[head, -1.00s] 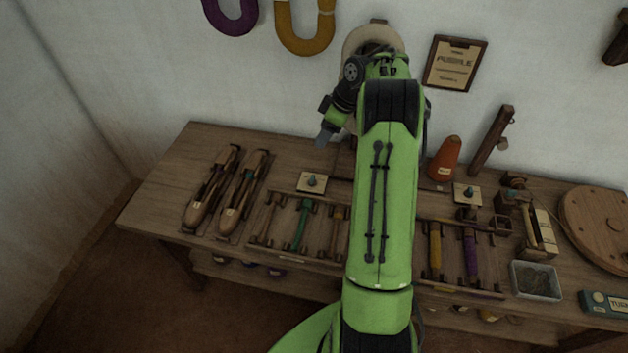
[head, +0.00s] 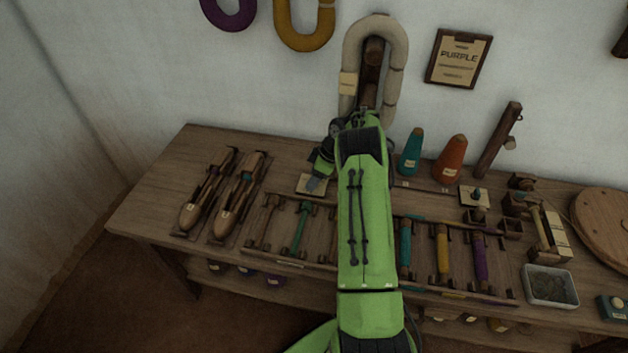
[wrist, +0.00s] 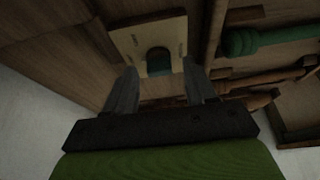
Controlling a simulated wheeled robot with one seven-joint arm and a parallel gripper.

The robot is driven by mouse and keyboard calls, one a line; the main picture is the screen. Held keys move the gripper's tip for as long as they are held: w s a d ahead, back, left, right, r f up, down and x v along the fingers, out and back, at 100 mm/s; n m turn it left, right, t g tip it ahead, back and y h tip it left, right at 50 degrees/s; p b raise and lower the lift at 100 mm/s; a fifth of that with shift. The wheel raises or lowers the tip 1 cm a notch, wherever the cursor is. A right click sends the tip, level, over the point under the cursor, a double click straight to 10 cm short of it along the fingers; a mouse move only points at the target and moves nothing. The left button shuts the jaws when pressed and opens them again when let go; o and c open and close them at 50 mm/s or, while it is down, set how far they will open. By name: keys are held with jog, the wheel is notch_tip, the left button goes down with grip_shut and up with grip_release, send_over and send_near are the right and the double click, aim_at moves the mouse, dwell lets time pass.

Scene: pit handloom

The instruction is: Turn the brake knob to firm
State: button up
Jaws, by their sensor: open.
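A small blue-green knob (wrist: 158,61) sits on a pale square plate (wrist: 124,40) with small markings I cannot read. In the head view, the plate (head: 303,190) lies on the bench, right of the shuttles. My gripper (head: 315,184) points down over it and hides most of the knob. In the wrist view, my gripper (wrist: 160,72) is open, with one finger on each side of the knob. I cannot tell whether they touch it or which way it is turned. A similar knob on a plate (head: 476,196) stands farther right; I cannot read which one is the brake.
Two wooden shuttles (head: 205,195) lie left of the plate. A rack of bobbins, including a green bobbin (head: 300,228), lies in front of it. Teal (head: 411,152) and orange (head: 449,160) cones stand at the back. A grey tray (head: 550,287) is at right.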

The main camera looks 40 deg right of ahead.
jog(key=shift+f, duration=0.1)
grip_shut()
jog(key=shift+a, duration=0.1)
jog(key=shift+m, duration=0.4)
jog(key=m+h, duration=0.1)
jog(key=m, duration=0.1)
jog(key=m+t+h+b, duration=0.1)
jog(key=m, duration=0.2)
jog(key=shift+a, duration=0.15)
jog(key=m+h, duration=0.2)
jog(key=m, duration=0.4)
jog(key=shift+a+b, duration=0.1)
jog(key=shift+b, duration=0.3)
grip_release()
